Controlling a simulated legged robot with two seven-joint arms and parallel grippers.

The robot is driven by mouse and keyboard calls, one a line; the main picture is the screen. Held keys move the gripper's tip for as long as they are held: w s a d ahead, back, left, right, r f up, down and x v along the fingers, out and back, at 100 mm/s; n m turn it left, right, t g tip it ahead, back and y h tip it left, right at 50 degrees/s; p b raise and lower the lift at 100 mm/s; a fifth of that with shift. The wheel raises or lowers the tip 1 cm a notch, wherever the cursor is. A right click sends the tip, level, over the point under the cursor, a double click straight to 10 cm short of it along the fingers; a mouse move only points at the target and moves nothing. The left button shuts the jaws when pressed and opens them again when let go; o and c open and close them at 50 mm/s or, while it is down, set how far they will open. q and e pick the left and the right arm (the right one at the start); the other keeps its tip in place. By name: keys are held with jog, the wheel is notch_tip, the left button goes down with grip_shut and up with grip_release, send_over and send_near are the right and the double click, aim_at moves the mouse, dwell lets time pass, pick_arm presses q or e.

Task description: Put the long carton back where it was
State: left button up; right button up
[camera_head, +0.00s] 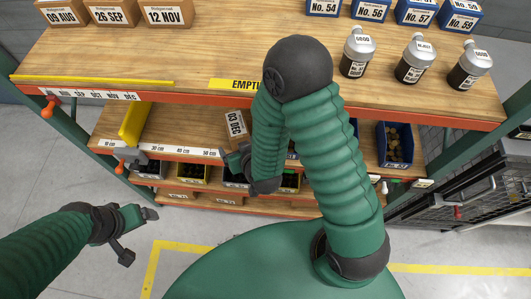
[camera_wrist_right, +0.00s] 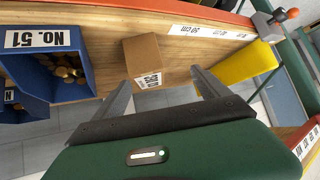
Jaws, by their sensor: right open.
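A brown carton labelled 03 DEC (camera_head: 236,124) stands on the lower wooden shelf (camera_head: 180,125). It also shows in the right wrist view (camera_wrist_right: 143,55), its labelled end towards me. My right gripper (camera_wrist_right: 160,82) is open, with its fingers on either side of the line to the carton. The carton lies beyond the fingertips, apparently not held. In the head view the right gripper (camera_head: 236,158) is partly hidden by my right arm. My left gripper (camera_head: 140,232) is low at the left, away from the shelves; its jaw state is unclear.
Upper shelf: cartons 09 AUG (camera_head: 54,13), 26 SEP (camera_head: 110,13) and 12 NOV (camera_head: 166,13), bottles (camera_head: 415,60) and blue boxes. A yellow divider (camera_head: 135,122) stands left of the 03 DEC carton. Blue bins (camera_wrist_right: 45,55) stand on its other side. The upper shelf's middle left is clear.

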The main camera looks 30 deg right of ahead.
jog(key=s+d+r+g+b, duration=0.2)
jog(key=s+g, duration=0.1)
jog(key=s, duration=0.3)
jog(key=s+d+r+n+g+b, duration=0.1)
jog(key=s+d+r+g+b, duration=0.1)
jog(key=s, duration=0.4)
jog(key=shift+d+r+g, duration=0.35)
jog(key=shift+d+g, duration=0.5)
jog(key=shift+g, duration=0.35)
